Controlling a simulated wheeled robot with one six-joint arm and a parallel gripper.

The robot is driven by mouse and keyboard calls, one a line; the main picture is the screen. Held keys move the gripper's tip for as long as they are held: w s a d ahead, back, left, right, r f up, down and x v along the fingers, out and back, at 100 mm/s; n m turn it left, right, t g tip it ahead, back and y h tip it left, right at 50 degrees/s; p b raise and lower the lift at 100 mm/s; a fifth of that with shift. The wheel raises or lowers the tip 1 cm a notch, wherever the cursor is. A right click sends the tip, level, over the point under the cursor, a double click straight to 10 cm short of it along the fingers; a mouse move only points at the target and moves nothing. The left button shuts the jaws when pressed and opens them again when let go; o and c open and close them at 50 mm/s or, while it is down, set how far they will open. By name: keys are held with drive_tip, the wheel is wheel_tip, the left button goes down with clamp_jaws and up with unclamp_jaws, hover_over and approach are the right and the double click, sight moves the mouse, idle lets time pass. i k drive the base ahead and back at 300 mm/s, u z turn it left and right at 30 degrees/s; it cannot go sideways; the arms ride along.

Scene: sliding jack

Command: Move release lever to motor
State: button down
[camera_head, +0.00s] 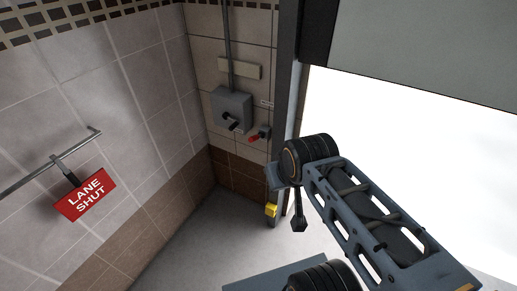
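A grey box (231,105) is fixed to the tiled wall by the door frame, with a dark handle (231,121) on its front. To its lower right, a small grey fitting (264,132) carries a red-ended lever (255,138). Which of the two handles is the release lever, and which way it is set, I cannot tell; the labels are too small to read. My arm reaches up from the lower right. A small dark part below its elbow looks like my gripper (299,223), apart from both handles; its fingers are unclear.
A conduit (229,45) runs up from the box, past a beige plate (239,68). A red "LANE SHUT" sign (85,195) hangs from a wall rail (45,171) at left. A yellow fitting (271,210) sits low by the door frame (287,85). The floor (205,235) before the wall is clear.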

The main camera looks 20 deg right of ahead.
sight(261, 135)
drive_tip(key=z, duration=0.45)
drive_tip(key=i, duration=1.15)
drive_tip(key=u, duration=0.45)
